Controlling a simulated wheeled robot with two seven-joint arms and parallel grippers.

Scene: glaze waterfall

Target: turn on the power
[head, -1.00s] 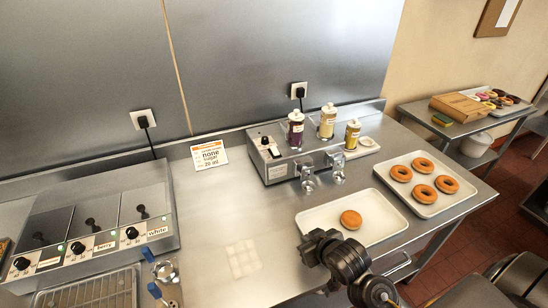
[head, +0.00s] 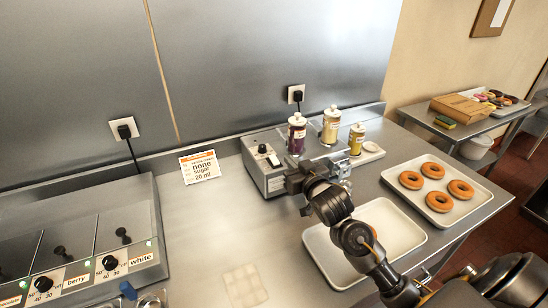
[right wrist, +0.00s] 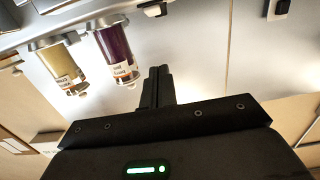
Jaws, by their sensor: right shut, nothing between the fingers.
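The metal dispenser box (head: 275,180) stands on the steel counter against the back wall. A black knob (head: 262,149) and a small switch (head: 273,160) show on its top left part. My right gripper (head: 291,182) is shut and empty, at the front of the box, just below and right of the switch. Whether it touches the box I cannot tell. Its closed fingers also show in the right wrist view (right wrist: 157,88), beside a purple bottle (right wrist: 117,55) and a yellow bottle (right wrist: 62,68). My left gripper is not in view.
A warmer with several knobs (head: 100,240) and a sign (head: 200,167) stand left.

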